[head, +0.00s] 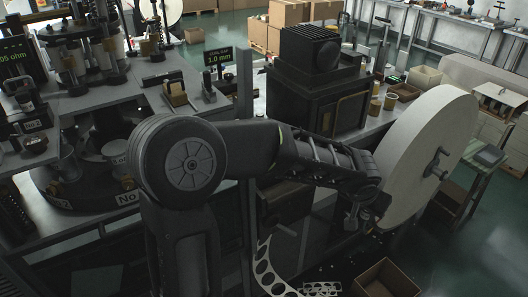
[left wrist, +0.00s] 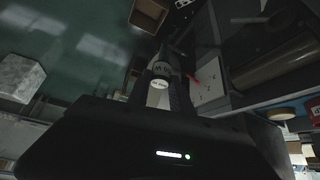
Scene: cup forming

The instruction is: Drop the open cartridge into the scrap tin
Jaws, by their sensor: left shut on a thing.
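In the left wrist view my left gripper (left wrist: 162,72) is shut on a small dark cylinder with pale lettering and a pale end, the cartridge (left wrist: 160,88). In the head view my left arm reaches across the middle to the right, and its wrist end is beside the large pale disc; the fingers and cartridge are too small and dark to tell there. My right gripper is not in view.
The large pale disc (head: 432,150) stands upright at the right. A dark machine (head: 315,100) stands on the bench behind my arm, with small amber cups (head: 390,103) nearby. An open cardboard box (head: 385,280) is on the floor. A gauge display (head: 218,57) reads 1.0 mm.

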